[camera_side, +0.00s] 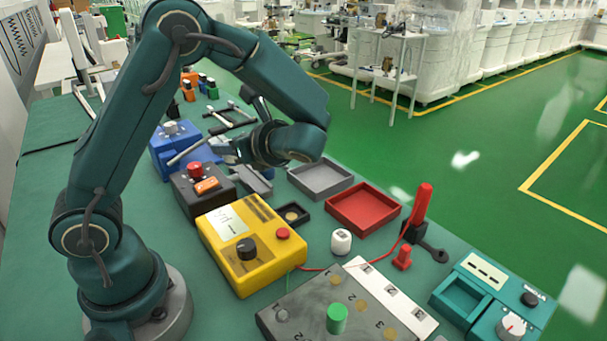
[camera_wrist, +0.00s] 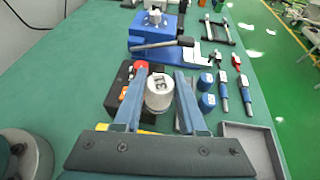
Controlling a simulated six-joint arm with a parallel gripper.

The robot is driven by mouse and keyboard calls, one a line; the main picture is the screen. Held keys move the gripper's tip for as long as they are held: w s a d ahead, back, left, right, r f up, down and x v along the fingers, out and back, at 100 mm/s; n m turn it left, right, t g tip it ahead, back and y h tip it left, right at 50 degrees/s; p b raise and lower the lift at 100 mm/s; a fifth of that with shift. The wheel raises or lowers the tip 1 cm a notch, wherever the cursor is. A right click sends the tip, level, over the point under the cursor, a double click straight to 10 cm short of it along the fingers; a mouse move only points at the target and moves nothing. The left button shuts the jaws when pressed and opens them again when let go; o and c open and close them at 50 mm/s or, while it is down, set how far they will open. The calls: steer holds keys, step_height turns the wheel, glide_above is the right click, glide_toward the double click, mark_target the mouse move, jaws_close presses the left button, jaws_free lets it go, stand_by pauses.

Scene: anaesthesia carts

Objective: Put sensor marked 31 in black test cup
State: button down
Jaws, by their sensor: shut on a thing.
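My gripper (camera_wrist: 159,76) is shut on a pale grey-white round sensor (camera_wrist: 158,92), with one finger on each side. Dark marks on the sensor's top seem to read 31. In the side view my gripper (camera_side: 229,151) is above the back of the bench, near the blue and black devices; the held sensor is hard to make out there. A small black square cup (camera_side: 303,222) with a brass-coloured disc inside stands right of the yellow tester (camera_side: 250,269). Another white sensor (camera_side: 341,242) stands on the bench in front of it, its mark too small to read.
A grey tray (camera_side: 320,192) and a red tray (camera_side: 336,218) lie behind the black cup. The black box with a red button (camera_side: 191,197) and the blue device (camera_side: 158,166) are near my gripper. A red-handled probe (camera_side: 421,204) stands upright at right, its cable crossing the bench.

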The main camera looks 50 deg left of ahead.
steer(key=shift+w+f, duration=0.15)
steer(key=shift+f, duration=0.1)
steer(key=w+d+f, duration=0.4)
steer(key=d, duration=0.1)
steer(key=w+d+f, duration=0.2)
steer(key=w+d, duration=0.1)
steer(key=shift+d+f, duration=0.15)
steer(key=shift+f, duration=2.15)
steer(key=c, duration=0.8)
jaws_free()
steer(key=shift+f, duration=0.1)
steer(key=shift+o, duration=0.2)
